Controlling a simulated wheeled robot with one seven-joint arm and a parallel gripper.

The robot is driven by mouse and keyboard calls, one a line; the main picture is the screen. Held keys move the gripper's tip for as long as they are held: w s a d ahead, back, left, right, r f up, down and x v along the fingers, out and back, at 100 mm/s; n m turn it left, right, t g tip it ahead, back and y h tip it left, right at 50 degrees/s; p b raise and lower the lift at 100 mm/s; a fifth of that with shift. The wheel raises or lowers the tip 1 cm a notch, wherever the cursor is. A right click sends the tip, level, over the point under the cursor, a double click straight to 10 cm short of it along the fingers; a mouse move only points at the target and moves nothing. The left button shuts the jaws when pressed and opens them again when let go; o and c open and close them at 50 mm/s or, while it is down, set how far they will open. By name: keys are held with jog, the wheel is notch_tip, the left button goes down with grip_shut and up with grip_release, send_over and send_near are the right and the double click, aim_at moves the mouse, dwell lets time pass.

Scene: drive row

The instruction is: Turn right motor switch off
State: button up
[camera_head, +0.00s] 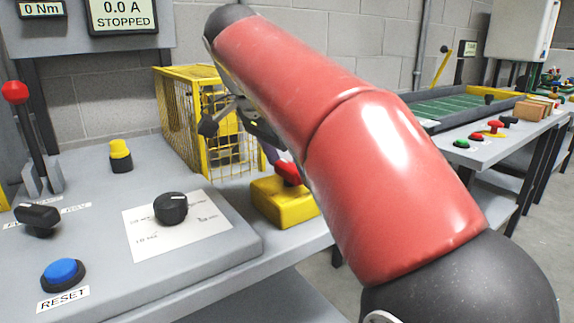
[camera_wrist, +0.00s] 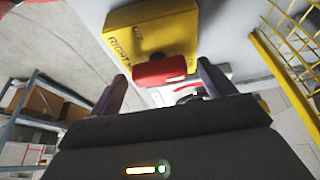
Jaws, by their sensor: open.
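The right motor switch is a yellow box (camera_head: 283,203) with a red handle (camera_head: 288,172) on top, at the right edge of the grey bench. In the wrist view the yellow box (camera_wrist: 165,38), lettered "RIGHT M…", is at the top, and its red handle (camera_wrist: 158,71) lies crosswise between my finger ends. My gripper (camera_wrist: 162,72) is open around the handle's sides in that view; I cannot tell whether the fingers touch it. In the head view my gripper (camera_head: 272,154) is mostly hidden behind my red arm, just above and left of the handle.
A yellow mesh cage (camera_head: 185,110) stands close behind the switch. A panel (camera_head: 122,15) reads 0.0 A, STOPPED.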

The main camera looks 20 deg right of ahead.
jog(key=c, duration=1)
jog(key=shift+n, duration=0.3)
jog(key=n, duration=0.2)
jog(key=n+t, duration=0.1)
jog(key=shift+s+d+n+t+y, duration=0.1)
jog(key=shift+s+n+t+y, duration=0.05)
jog(key=shift+n+t+y, duration=0.2)
jog(key=n+y, duration=0.1)
jog(key=n, duration=0.1)
jog(key=n+t+p, duration=0.1)
jog(key=n, duration=0.1)
jog(key=shift+d+r+n+y, duration=0.1)
jog(key=shift+n+y, duration=0.25)
jog(key=n+y+p, duration=0.1)
jog(key=n, duration=0.1)
jog(key=n+y+p, duration=0.1)
jog(key=n, duration=0.2)
jog(key=shift+d+t, duration=0.15)
jog(key=shift+t, duration=0.1)
jog(key=shift+n+y+p, duration=0.65)
jog(key=shift+n+y, duration=0.05)
jog(key=shift+n, duration=1.3)
